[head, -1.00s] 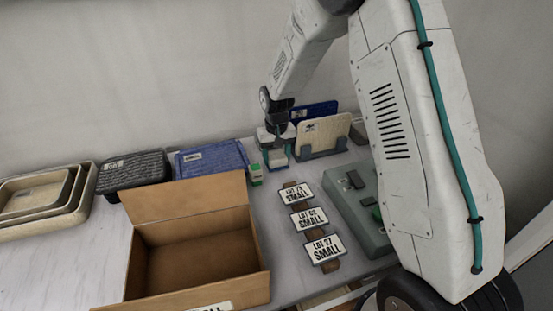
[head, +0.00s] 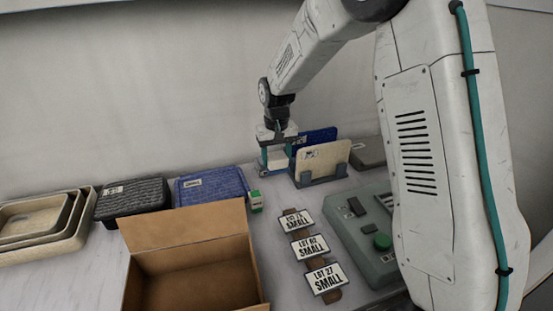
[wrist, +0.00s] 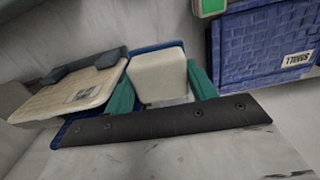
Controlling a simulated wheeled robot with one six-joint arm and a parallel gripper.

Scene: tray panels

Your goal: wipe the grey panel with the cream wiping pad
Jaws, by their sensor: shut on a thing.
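The cream wiping pad (wrist: 157,77) is a pale block between the teal fingers of my gripper (wrist: 160,92) in the wrist view. My gripper (head: 277,158) is shut on the pad, beside the rack at the back in the head view; the pad (head: 280,162) is partly hidden by the fingers there. The dark grey panel (head: 132,199), textured and labelled, lies flat at the left, well away from my gripper. It does not show in the wrist view.
A blue panel (head: 211,186) lies right of the grey one, with a small green-and-white box (head: 256,201) beside it. A rack (head: 322,178) holds an upright cream panel (head: 319,162). An open cardboard box (head: 190,226), label plates and a control box (head: 352,232) stand in front.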

